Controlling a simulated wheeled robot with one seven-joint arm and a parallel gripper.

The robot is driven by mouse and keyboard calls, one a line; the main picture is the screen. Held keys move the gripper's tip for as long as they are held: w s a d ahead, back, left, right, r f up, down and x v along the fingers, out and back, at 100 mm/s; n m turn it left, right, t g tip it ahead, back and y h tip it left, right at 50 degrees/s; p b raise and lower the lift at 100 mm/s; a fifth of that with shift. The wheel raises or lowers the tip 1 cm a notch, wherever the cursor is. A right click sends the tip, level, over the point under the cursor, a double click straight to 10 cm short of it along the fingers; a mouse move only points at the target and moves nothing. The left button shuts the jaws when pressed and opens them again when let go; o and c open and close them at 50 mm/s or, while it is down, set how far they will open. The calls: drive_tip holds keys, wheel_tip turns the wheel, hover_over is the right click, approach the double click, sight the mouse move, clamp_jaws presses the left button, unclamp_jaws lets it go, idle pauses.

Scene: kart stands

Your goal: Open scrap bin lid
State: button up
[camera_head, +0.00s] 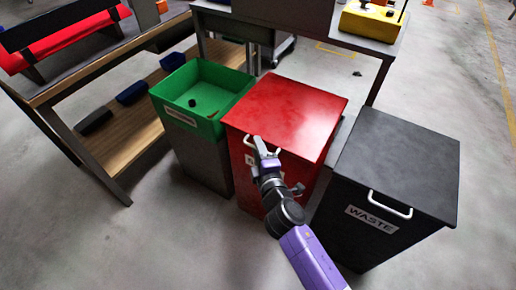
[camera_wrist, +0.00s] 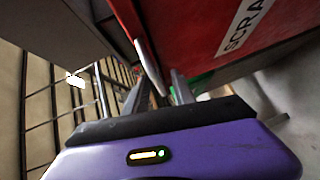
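The red scrap bin (camera_head: 245,178) stands between the green bin and the black bin, with its flat red lid (camera_head: 290,112) down. A white bar handle (camera_head: 277,153) sits at the lid's front edge. My gripper (camera_head: 261,148) is at this handle, in front of the bin. In the wrist view the red front with a partly visible "SCRA" label (camera_wrist: 244,24) fills the upper right. The handle (camera_wrist: 149,66) reaches down between the two fingertips of my gripper (camera_wrist: 157,88). The fingers stand apart with gaps beside the bar, so the gripper looks open around it.
A green open bin (camera_head: 205,92) holding small dark items stands close on the left. A black bin labelled waste (camera_head: 395,160) stands close on the right. A workbench with a wooden lower shelf (camera_head: 135,130) is farther left. The floor in front is clear.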

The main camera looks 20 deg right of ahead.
clamp_jaws()
idle(1.4)
